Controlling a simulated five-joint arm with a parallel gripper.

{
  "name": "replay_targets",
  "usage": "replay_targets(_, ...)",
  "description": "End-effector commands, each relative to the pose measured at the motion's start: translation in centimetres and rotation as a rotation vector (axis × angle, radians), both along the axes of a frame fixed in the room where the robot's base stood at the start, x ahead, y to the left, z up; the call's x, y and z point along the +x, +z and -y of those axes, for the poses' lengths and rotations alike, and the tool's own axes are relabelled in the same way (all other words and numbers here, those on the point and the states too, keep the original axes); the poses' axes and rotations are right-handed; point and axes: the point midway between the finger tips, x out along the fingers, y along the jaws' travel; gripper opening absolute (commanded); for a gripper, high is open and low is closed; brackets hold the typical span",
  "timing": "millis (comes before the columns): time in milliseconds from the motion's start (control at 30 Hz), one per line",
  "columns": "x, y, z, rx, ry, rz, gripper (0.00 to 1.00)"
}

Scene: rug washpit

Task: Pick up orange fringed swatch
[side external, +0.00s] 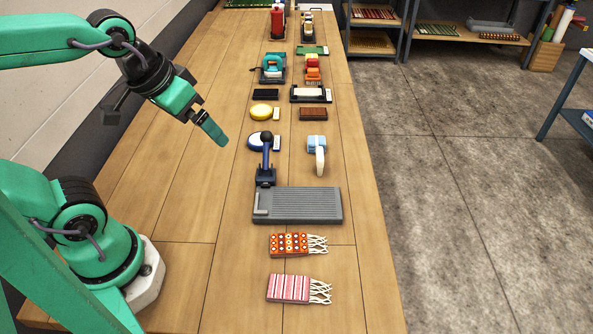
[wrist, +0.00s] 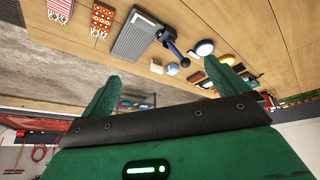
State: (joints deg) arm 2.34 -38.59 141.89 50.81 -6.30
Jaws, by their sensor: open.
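The orange fringed swatch (side external: 289,244) lies flat on the wooden bench in the side external view, with white fringe on its right end. It also shows near the top left of the wrist view (wrist: 102,18). My gripper (side external: 214,131) is raised above the bench, up and to the left of the swatch and well apart from it. In the wrist view my gripper (wrist: 165,85) has its two green fingers spread wide with nothing between them.
A pink striped fringed swatch (side external: 288,288) lies just nearer than the orange one. A grey ribbed board (side external: 310,206) with a blue-handled tool (side external: 266,160) stands just beyond it. Several brushes and blocks line the bench farther back. The bench's left part is clear.

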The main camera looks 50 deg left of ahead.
Motion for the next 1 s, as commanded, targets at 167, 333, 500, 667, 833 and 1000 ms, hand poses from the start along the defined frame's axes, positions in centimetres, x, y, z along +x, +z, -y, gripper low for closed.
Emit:
replay_targets(167,1.7,-1.3,1.7,-0.06,0.08,-0.068,0.98)
replay_targets(333,3.4,-3.0,3.8,-0.113,0.183,-0.141,0.98)
replay_targets(500,4.8,-5.0,6.0,-0.152,0.292,-0.214,0.98)
replay_targets(667,5.8,-7.2,8.3,-0.173,0.4,-0.278,0.98)
replay_targets(833,6.5,-9.8,10.8,-0.182,0.517,-0.34,0.98)
replay_targets(1000,6.7,-12.7,13.3,-0.177,0.636,-0.392,0.98)
